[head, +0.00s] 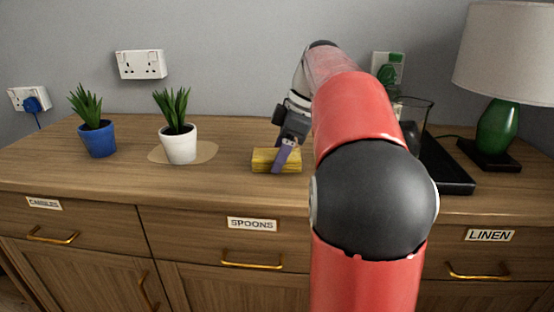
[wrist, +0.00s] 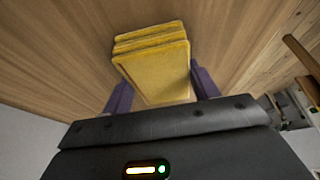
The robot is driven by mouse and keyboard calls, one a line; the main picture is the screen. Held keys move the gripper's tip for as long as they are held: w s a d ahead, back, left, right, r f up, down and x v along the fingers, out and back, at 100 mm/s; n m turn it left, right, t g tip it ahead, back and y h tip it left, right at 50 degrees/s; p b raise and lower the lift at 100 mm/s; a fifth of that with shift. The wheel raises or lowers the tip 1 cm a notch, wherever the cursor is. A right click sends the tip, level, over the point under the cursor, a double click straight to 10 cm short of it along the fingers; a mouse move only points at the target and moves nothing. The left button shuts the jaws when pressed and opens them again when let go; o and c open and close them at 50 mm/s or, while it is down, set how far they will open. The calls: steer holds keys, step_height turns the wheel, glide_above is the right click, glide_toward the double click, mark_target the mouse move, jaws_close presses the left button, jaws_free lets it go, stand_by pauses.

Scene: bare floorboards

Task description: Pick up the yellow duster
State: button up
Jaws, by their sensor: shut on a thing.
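The yellow duster (head: 262,160) is a folded, layered yellow block on the wooden sideboard top, just right of the white plant pot in the head view. In the wrist view the duster (wrist: 152,62) sits between the two purple fingers. My gripper (head: 284,156) reaches down to it, with one purple finger across its near side. In the wrist view my gripper (wrist: 162,92) is shut on the duster. I cannot tell whether the duster's underside still touches the wood.
The sideboard top (head: 230,182) is clear in front. A white-potted plant (head: 179,144) on a round mat (head: 208,152) and a blue-potted plant (head: 98,139) stand left. A black tray (head: 450,172) with a glass container (head: 416,112) and a green lamp (head: 498,128) stand right.

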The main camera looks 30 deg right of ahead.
steer(key=shift+c, duration=0.4)
step_height(320, 180, up, 10)
steer(key=p, duration=0.2)
steer(key=shift+r+p, duration=0.25)
steer(key=shift+p, duration=0.15)
steer(key=o, duration=0.4)
steer(key=shift+c, duration=1.6)
steer(key=shift+f, duration=0.1)
